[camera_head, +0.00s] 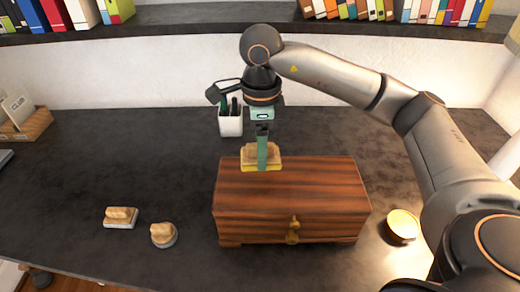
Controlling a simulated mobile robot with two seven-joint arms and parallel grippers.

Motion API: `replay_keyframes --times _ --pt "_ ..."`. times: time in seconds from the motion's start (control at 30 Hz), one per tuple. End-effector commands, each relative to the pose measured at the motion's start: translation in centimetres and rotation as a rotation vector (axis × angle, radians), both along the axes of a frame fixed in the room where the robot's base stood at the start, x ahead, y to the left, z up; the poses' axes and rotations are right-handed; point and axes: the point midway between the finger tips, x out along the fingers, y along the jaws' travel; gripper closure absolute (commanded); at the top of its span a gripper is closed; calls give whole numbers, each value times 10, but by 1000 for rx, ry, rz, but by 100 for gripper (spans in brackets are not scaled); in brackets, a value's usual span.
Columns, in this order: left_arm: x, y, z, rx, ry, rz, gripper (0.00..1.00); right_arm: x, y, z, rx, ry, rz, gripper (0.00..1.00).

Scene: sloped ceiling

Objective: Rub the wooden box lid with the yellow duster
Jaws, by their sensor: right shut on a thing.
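The wooden box (265,222) stands shut on the dark desk, its brass latch facing me. Its lid (315,182) is flat, with reddish-brown stripes. My right gripper (263,158) comes down over the back left part of the lid, shut on the yellow duster (248,166). The duster has a tan wooden grip and a yellow underside, and it appears to rest on the lid near its back edge. The gripper hides the middle of the duster. My left gripper is not in view.
Two other wooden-handled dusters, one rectangular (120,217) and one round (164,236), lie left of the box. A white pen cup (231,124) stands behind it. The desk's left middle is clear.

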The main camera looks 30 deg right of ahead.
Motion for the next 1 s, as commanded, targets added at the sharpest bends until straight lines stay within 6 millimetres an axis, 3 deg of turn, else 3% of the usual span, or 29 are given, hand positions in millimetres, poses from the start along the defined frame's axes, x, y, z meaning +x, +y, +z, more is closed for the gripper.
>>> replay_keyframes --times 0.1,0.27,0.83,1.0 --pt "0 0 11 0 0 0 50 0 0 15 0 0 0 80" --pt "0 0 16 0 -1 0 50 -1 -1 22 0 1 -1 80" --pt "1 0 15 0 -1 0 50 -1 -1 21 0 0 4 80" --pt "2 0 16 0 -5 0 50 -3 4 16 -4 -2 138 80"
